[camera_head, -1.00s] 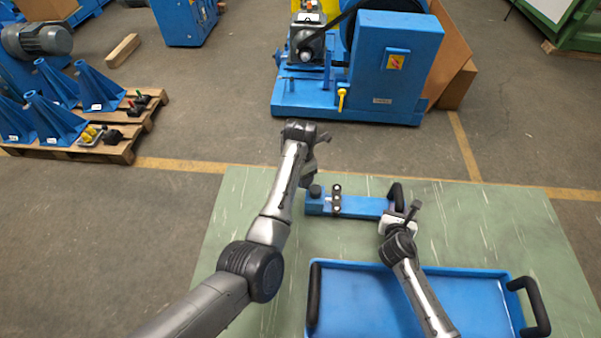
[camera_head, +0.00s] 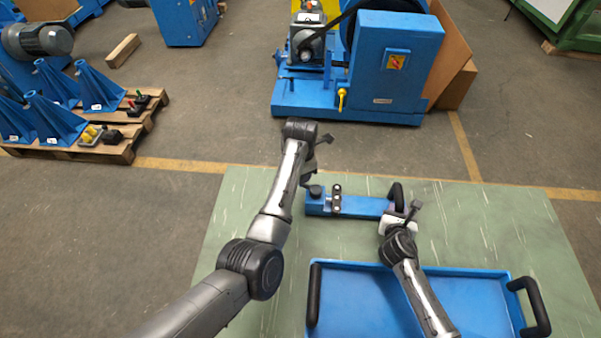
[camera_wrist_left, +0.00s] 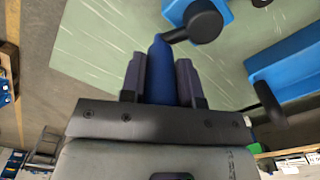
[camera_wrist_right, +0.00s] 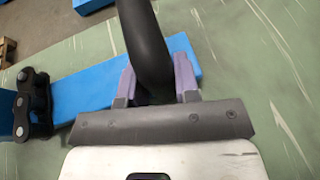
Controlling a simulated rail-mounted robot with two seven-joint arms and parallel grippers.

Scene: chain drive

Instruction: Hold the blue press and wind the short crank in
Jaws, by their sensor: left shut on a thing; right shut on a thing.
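The blue press (camera_head: 362,207) lies on the green table top, a long low bar with a short black chain (camera_head: 337,200) across it near its left end. My right gripper (camera_wrist_right: 157,88) is shut on the black arched handle (camera_wrist_right: 147,40) at the press's right end. My left gripper (camera_wrist_left: 160,80) is shut on the blue grip (camera_wrist_left: 159,68) of the short crank. The crank's round black hub (camera_wrist_left: 204,22) sits at the press's left end; it also shows in the head view (camera_head: 315,190). My left arm partly hides the crank in the head view.
A blue tray (camera_head: 505,285) with black handles stands on the table in front of the press. The green table top (camera_head: 470,215) is clear to the right. A large blue machine (camera_head: 400,60) stands on the floor beyond, and a pallet (camera_head: 120,150) holds blue stands at left.

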